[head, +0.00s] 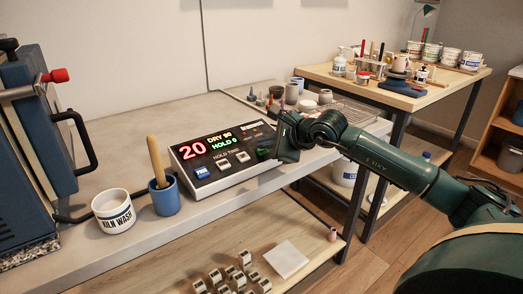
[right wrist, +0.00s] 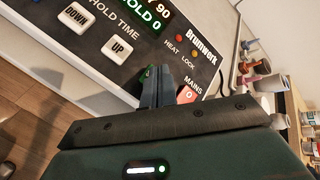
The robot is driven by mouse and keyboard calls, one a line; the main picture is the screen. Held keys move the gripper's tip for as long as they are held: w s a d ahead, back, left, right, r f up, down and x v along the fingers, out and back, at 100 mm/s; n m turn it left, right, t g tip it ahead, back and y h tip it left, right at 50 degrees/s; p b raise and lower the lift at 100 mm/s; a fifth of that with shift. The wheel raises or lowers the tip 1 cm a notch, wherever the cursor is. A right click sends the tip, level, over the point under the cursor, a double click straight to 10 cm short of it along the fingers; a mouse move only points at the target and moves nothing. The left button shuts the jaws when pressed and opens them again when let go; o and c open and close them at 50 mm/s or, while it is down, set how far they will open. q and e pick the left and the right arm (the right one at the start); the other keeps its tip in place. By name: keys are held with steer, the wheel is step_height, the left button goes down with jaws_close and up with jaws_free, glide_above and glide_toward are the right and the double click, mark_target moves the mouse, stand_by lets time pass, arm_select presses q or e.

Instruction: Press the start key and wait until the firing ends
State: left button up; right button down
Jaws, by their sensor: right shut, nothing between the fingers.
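The kiln controller (head: 190,152) lies on the grey bench, its display reading a red 20, DRY 90 and HOLD 0. It has a blue key (head: 201,172) and two pale hold-time keys, marked DOWN (right wrist: 76,17) and UP (right wrist: 117,48) in the right wrist view. A green key (right wrist: 147,75) shows partly behind my fingers; its label is hidden. My right gripper (head: 272,152) is shut and empty, fingers pointing down at the panel's right end. In the right wrist view the fingertips (right wrist: 158,84) are beside the green key; I cannot tell whether they touch it. My left gripper is out of view.
A red MAINS switch (right wrist: 190,93) is close beside my fingers. The blue kiln (head: 30,150), a KILN WASH pot (head: 114,212) and a blue cup (head: 165,197) with a wooden handle stand left. Small pots (head: 292,93) stand behind the controller.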

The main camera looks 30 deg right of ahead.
mark_target(270, 160)
steer(key=shift+f, duration=0.2)
steer(key=shift+r, duration=0.15)
stand_by(0.3)
steer(key=shift+s+r, duration=0.2)
steer(key=shift+r, duration=0.45)
steer(key=shift+s+r+p, duration=0.2)
steer(key=shift+r+p, duration=0.15)
steer(key=shift+r, duration=0.45)
steer(key=shift+s+r+p, duration=0.2)
steer(key=shift+r+p, duration=0.2)
steer(key=shift+r, duration=0.45)
steer(key=shift+s+r+p, duration=0.2)
steer(key=shift+r+p, duration=0.15)
steer(key=shift+r, duration=0.45)
